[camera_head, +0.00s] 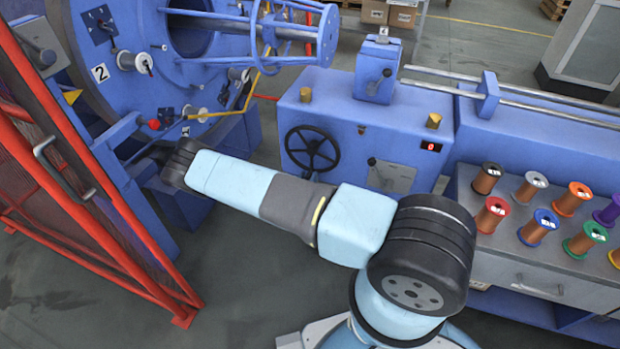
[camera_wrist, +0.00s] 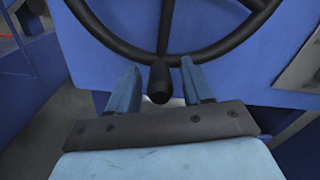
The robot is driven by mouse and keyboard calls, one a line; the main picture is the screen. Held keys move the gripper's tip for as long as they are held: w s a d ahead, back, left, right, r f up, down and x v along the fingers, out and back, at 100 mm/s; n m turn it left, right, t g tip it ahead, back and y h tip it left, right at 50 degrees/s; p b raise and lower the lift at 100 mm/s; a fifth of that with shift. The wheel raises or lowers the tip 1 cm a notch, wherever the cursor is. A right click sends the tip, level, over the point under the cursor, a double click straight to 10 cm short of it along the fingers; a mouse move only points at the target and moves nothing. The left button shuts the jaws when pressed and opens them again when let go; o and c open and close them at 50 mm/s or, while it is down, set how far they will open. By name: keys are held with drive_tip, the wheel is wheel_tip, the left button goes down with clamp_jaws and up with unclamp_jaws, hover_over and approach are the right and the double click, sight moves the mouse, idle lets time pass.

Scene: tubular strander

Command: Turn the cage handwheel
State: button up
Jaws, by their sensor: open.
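The cage handwheel (camera_head: 312,150) is a black spoked wheel on the front of the blue machine housing. In the wrist view its rim (camera_wrist: 222,45) fills the top, with a dark crank knob (camera_wrist: 159,82) at the bottom of the rim pointing toward me. My gripper (camera_wrist: 160,85) is open, its two blue fingers standing on either side of the knob. I cannot tell whether either finger touches it.
A red mesh guard (camera_head: 60,170) stands open at the left, beside the large blue disc (camera_head: 150,75) marked 2. A grey bench (camera_head: 500,260) with several coloured wire spools is at the right. Grey floor (camera_head: 240,270) is clear at front left.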

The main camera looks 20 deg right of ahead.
clamp_jaws()
idle(0.5)
drive_tip(key=shift+d, duration=0.35)
drive_tip(key=shift+w+a, duration=0.1)
drive_tip(key=shift+a, duration=0.25)
